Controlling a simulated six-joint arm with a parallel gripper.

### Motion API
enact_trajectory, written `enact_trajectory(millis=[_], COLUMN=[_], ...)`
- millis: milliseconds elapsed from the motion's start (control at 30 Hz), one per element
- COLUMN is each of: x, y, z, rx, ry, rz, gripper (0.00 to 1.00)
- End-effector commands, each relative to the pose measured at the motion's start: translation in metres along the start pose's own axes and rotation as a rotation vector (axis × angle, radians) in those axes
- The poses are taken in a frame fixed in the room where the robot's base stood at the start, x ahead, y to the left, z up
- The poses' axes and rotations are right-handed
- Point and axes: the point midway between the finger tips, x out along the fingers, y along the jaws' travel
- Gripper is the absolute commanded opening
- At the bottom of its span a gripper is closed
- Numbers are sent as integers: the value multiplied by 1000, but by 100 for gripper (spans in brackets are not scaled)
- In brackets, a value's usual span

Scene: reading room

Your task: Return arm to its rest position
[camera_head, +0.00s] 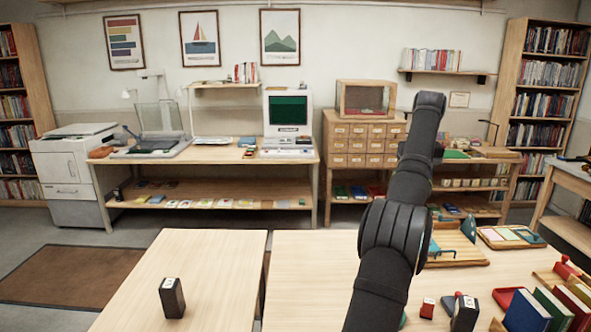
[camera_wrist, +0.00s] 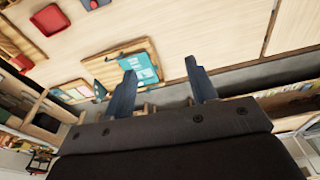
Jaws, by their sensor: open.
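My gripper (camera_wrist: 161,66) shows in the wrist view with its two dark fingers spread apart and nothing between them. A wooden tray with a teal item (camera_wrist: 138,68) appears beyond the fingers, apart from them as far as I can tell. In the head view my dark arm rises from the bottom edge, right of centre, to a bend in front of the card drawers. My gripper cannot be made out in the head view.
A black block (camera_head: 172,298) stands on the left table (camera_head: 215,255); another (camera_head: 465,312) stands near my arm. Upright books (camera_head: 527,312), a wooden tray (camera_head: 466,257) and a shallow tray (camera_head: 512,237) occupy the right table. The left table is mostly clear.

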Motion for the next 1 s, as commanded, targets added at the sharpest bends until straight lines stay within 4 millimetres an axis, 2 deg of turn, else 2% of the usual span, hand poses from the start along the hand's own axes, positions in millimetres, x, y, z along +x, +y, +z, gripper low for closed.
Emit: enact_trajectory(millis=[167, 433, 1000], x=[0, 13, 64], y=[-20, -32, -84], z=[-8, -7, -2], rx=[-65, -72, -119], ry=[-1, -2, -2], rz=[-11, -12, -19], gripper=[52, 52, 52])
